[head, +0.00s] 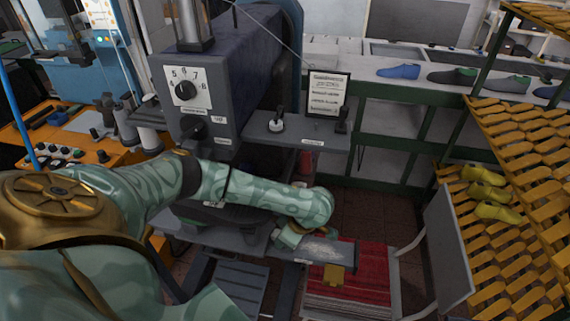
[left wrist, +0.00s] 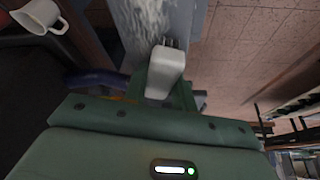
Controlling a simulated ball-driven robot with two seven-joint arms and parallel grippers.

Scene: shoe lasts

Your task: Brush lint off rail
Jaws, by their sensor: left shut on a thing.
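The grey rail (head: 325,250) runs out below the machine in the head view, with pale lint (head: 318,247) spread on its top. The rail (left wrist: 190,25) also shows at the top of the left wrist view, with white lint (left wrist: 148,14) on it. My left gripper (head: 288,237) is low over the rail, to the left of the lint. It is shut on a pale brush (left wrist: 165,72), whose short dark bristles point toward the lint. I cannot tell whether the bristles touch the rail. The gripper hides part of the brush. My right gripper is not in view.
The grey machine (head: 225,85) with a dial stands behind my left arm. A grey panel (head: 446,245) and a yellow slatted rack (head: 520,140) stand right. A white mug (left wrist: 38,16) shows in the left wrist view.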

